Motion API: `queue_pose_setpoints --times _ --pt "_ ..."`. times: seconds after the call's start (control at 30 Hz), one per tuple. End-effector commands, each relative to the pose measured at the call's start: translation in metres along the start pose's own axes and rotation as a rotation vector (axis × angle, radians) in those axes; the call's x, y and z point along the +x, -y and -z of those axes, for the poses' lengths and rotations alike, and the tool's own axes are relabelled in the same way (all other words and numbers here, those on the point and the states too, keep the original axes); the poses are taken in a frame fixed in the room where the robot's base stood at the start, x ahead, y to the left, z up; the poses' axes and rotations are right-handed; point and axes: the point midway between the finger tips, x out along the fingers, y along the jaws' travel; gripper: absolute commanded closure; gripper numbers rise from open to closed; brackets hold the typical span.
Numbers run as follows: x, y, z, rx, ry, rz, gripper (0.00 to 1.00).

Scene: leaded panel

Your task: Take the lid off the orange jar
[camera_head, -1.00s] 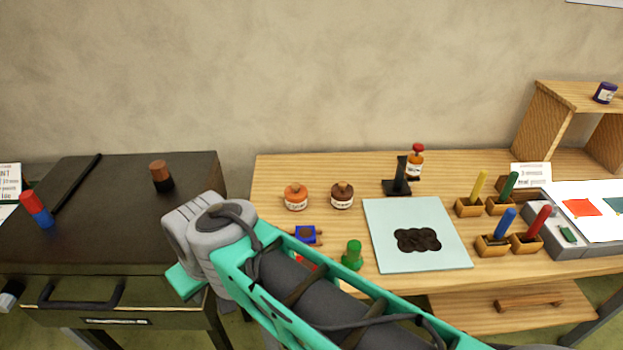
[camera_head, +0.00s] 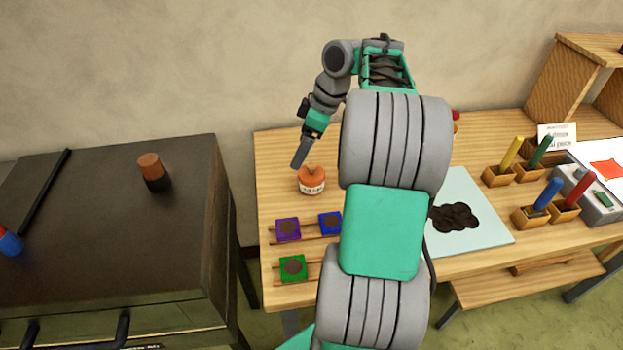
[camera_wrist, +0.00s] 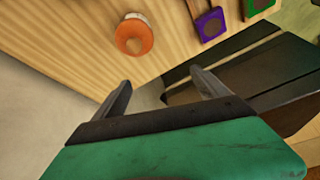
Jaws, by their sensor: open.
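The orange jar (camera_head: 311,184) stands upright on the wooden table, with an orange lid on top and a pale label on its front. The wrist view shows the jar (camera_wrist: 134,37) beyond the fingertips, a little left of centre. My gripper (camera_head: 299,158) is above and slightly left of the jar in the head view, apart from it. In the wrist view my gripper (camera_wrist: 160,80) has its two fingers spread wide with nothing between them. The brown jar beside it is hidden behind my arm.
Coloured square pots, purple (camera_head: 288,229), blue (camera_head: 330,222) and green (camera_head: 293,268), sit in front of the jar. A dark cabinet (camera_head: 110,220) stands to the left across a gap. A pale blue mat (camera_head: 470,205) and several pens in wooden holders are to the right.

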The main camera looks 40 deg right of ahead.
Motion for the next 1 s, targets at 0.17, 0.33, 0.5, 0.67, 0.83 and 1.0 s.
queue_pose_setpoints --times 0.17,0.33,0.5,0.67,0.83,1.0 --pt "0.006 -0.035 -0.062 -0.143 -0.021 0.022 0.07" --pt "0.028 -0.036 -0.064 -0.162 -0.023 0.026 0.07" --pt "0.054 -0.040 -0.059 -0.160 -0.023 0.027 0.07" --pt "0.078 -0.041 -0.058 -0.158 -0.022 0.026 0.07" --pt "0.081 -0.042 -0.057 -0.157 -0.022 0.023 0.07" --pt "0.081 -0.042 -0.057 -0.157 -0.022 0.023 0.14"
